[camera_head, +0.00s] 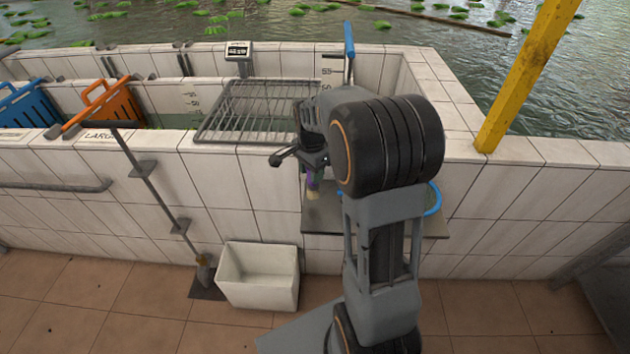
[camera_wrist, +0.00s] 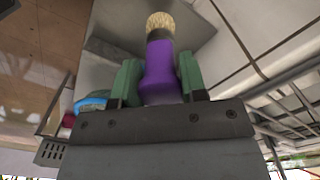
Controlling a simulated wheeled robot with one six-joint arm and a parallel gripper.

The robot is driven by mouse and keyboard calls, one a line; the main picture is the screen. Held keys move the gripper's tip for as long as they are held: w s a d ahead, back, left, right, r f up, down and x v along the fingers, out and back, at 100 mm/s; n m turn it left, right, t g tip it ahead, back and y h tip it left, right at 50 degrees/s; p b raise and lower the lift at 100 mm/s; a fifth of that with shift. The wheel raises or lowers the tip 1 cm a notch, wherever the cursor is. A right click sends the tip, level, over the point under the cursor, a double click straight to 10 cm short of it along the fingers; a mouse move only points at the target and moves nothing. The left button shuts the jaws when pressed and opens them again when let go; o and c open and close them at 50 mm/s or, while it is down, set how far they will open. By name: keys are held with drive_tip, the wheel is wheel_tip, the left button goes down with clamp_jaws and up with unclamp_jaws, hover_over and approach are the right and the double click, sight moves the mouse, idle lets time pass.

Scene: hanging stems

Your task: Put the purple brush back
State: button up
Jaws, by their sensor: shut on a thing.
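The purple brush (camera_wrist: 160,72) has a purple handle, a dark collar and pale tan bristles that point away from the wrist. My gripper (camera_wrist: 158,78) is shut on its handle, with one green finger on each side. In the head view, the small purple brush (camera_head: 310,180) hangs bristles down below my gripper (camera_head: 311,168). It is in front of the tiled wall and above the left part of a grey shelf (camera_head: 322,219). My arm hides part of the shelf. No holder for the brush can be made out.
A blue-rimmed item (camera_head: 435,199) is at the shelf's right side, partly behind my arm. A wire rack (camera_head: 250,110) lies over the tiled basin. A white bin (camera_head: 258,277) stands on the floor.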

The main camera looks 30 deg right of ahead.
drive_tip(key=f, duration=0.1)
drive_tip(key=d+f, duration=0.1)
drive_tip(key=f, duration=0.1)
drive_tip(key=shift+s+f, duration=0.2)
drive_tip(key=shift+f, duration=0.05)
drive_tip(key=shift+a+f, duration=0.1)
drive_tip(key=shift+f, duration=0.25)
drive_tip(key=shift+f, duration=0.15)
drive_tip(key=o, duration=0.9)
drive_tip(key=shift+o, duration=0.2)
wheel_tip(320, 180, up, 12)
drive_tip(key=shift+f, duration=0.25)
drive_tip(key=s+a+n+t, duration=0.1)
drive_tip(key=s+a+n, duration=0.3)
drive_tip(key=s+n, duration=0.3)
drive_tip(key=s+a+n+t, duration=0.2)
drive_tip(key=s+a+n, duration=0.3)
drive_tip(key=s+n, duration=0.3)
drive_tip(key=shift+s+a+f+t, duration=0.25)
drive_tip(key=shift+s+a+t, duration=0.05)
drive_tip(key=shift+s, duration=0.25)
drive_tip(key=shift+r, duration=0.1)
